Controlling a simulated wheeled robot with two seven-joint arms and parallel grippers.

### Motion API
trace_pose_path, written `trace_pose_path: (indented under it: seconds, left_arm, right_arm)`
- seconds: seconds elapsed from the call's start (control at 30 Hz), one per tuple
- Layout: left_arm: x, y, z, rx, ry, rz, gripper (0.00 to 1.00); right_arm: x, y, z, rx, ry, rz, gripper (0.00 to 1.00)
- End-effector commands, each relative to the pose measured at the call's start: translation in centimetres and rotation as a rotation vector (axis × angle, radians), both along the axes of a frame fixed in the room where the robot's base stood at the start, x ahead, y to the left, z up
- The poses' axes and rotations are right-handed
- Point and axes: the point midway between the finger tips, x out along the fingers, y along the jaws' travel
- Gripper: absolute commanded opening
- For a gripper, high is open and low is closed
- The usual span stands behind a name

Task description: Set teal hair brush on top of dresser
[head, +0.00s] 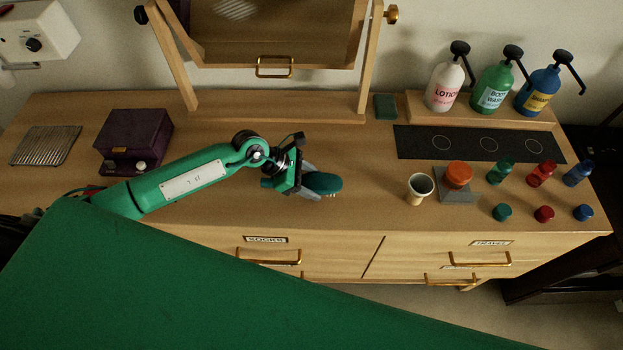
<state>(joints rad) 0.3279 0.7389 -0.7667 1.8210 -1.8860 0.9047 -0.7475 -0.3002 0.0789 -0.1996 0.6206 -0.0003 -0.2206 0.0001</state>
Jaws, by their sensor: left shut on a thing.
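The teal hair brush (324,183) shows in the head view as an oval teal head with pale bristles at its lower edge. My left gripper (303,182) is shut on the brush. The brush is over the middle of the wooden dresser top (230,215). I cannot tell whether the brush touches the surface. The handle is largely hidden by the gripper. My right gripper is not in view.
A paper cup (420,188), orange jar (458,174) and several small bottles and caps stand to the right. A purple box (134,141) and metal rack (45,146) sit left. A mirror stand (275,118) and pump bottles (444,84) are behind.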

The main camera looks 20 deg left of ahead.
Motion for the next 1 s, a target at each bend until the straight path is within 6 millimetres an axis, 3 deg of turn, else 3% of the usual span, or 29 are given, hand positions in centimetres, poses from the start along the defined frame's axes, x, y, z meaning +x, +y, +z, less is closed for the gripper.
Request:
trace_pose_path:
  seconds: [0.33, 0.37, 0.43, 0.47, 0.83, 1.0]
  left_arm:
    - [0.0, 0.0, -0.5, 0.000, -0.001, -0.001, 0.33]
    - [0.0, 0.0, -0.3, 0.000, -0.001, -0.001, 0.62]
    - [0.0, 0.0, -0.3, 0.000, -0.001, -0.001, 0.76]
    - [0.0, 0.0, -0.3, 0.000, -0.001, -0.001, 0.78]
    - [0.0, 0.0, 0.2, 0.000, -0.001, -0.001, 0.78]
    - [-0.4, 1.7, 1.3, 0.003, -0.003, 0.001, 0.78]
  right_arm:
    - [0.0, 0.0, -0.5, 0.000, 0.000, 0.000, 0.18]
    - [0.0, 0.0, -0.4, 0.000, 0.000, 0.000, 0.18]
    - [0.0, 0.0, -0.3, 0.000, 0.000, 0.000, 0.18]
    - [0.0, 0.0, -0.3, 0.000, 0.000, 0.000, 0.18]
    - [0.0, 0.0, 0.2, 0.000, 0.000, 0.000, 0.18]
    - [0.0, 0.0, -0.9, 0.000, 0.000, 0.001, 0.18]
